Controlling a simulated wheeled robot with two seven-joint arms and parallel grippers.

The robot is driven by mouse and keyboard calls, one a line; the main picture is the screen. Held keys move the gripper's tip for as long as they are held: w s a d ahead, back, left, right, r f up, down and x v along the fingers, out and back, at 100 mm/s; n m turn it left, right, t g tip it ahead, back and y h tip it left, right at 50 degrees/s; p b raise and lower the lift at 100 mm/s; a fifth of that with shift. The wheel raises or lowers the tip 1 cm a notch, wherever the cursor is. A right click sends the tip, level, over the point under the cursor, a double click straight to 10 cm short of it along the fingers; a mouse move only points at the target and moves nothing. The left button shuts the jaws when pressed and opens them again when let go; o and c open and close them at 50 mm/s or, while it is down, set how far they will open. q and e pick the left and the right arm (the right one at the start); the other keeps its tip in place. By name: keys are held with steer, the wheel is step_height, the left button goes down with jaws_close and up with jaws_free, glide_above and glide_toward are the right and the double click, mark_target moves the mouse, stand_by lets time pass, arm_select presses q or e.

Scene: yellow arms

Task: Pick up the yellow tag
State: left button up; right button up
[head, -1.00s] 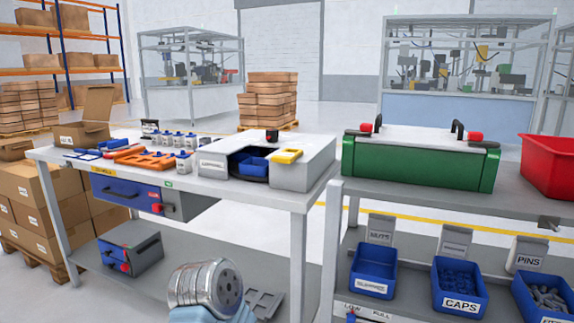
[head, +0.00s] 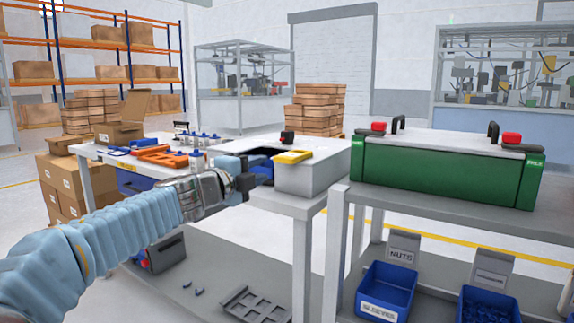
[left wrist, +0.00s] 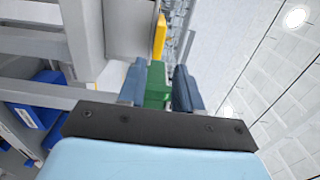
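The yellow tag (head: 292,156) lies on top of the light grey box at the right end of the left bench. A yellow piece, probably the tag, shows at the top of the left wrist view (left wrist: 159,37). My left gripper (head: 247,181) is in front of the grey box, left of and below the tag, apart from it. My left arm and gripper hide part of the grey box. My right gripper is not in view.
Orange parts (head: 160,155) lie further left. A green case (head: 440,172) stands on the right bench, above a blue sleeves bin (head: 386,288).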

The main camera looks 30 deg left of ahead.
arm_select(q)
steer(key=w, duration=0.6)
steer(key=w+p, duration=0.1)
steer(key=w, duration=0.2)
steer(key=shift+w+d+f, duration=0.1)
steer(key=shift+w+d, duration=0.2)
steer(key=shift+d, duration=0.05)
jaws_close()
steer(key=p, duration=0.6)
glide_toward(282, 160)
steer(key=s+r, duration=0.4)
steer(key=r, duration=0.3)
steer(key=shift+s+a+r, duration=0.15)
steer(key=shift+s+a, duration=0.05)
steer(key=shift+s, duration=0.2)
